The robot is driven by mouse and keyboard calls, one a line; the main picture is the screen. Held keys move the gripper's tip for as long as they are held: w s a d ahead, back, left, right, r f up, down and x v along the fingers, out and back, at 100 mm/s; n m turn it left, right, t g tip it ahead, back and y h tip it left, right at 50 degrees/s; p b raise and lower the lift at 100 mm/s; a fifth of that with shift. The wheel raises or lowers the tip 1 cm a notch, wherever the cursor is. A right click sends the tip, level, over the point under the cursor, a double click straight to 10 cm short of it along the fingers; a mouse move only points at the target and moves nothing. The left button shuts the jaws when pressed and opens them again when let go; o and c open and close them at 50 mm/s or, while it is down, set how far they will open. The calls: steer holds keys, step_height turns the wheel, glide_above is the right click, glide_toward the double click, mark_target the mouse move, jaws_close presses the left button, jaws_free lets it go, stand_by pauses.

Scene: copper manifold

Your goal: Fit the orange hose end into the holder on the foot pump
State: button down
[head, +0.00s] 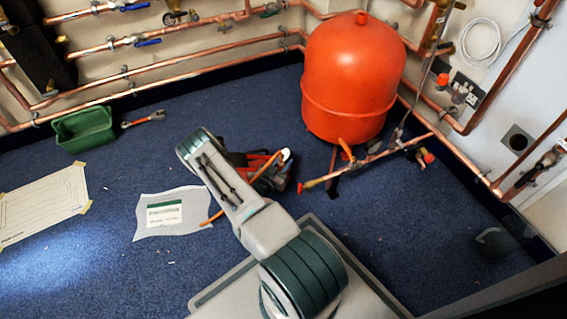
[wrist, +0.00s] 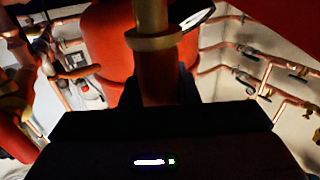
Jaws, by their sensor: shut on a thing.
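The foot pump (head: 277,180), red and black, lies on the blue floor in the middle of the head view, partly behind my arm. Orange hose (head: 211,219) shows on the floor on both sides of my arm. In the wrist view my gripper (wrist: 157,90) is shut on the orange hose end (wrist: 155,72), which looks brownish in shadow and has a brass-coloured collar. It points up and away from the jaws. My fingers are hidden behind my arm in the head view. I cannot make out the holder, or whether the hose end touches it.
A large red vessel (head: 352,75) stands behind the pump, with a copper pipe and valves (head: 372,160) low in front. A paper sheet (head: 148,228) lies beside my arm. Open floor is at the left.

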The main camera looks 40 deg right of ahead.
steer(key=shift+f, duration=0.2)
steer(key=shift+a+f, duration=0.1)
steer(key=shift+f, duration=1.1)
steer(key=shift+f, duration=0.7)
steer(key=c, duration=1)
jaws_free()
steer(key=shift+c, duration=0.2)
steer(key=p+v, duration=0.4)
steer(key=v, duration=1)
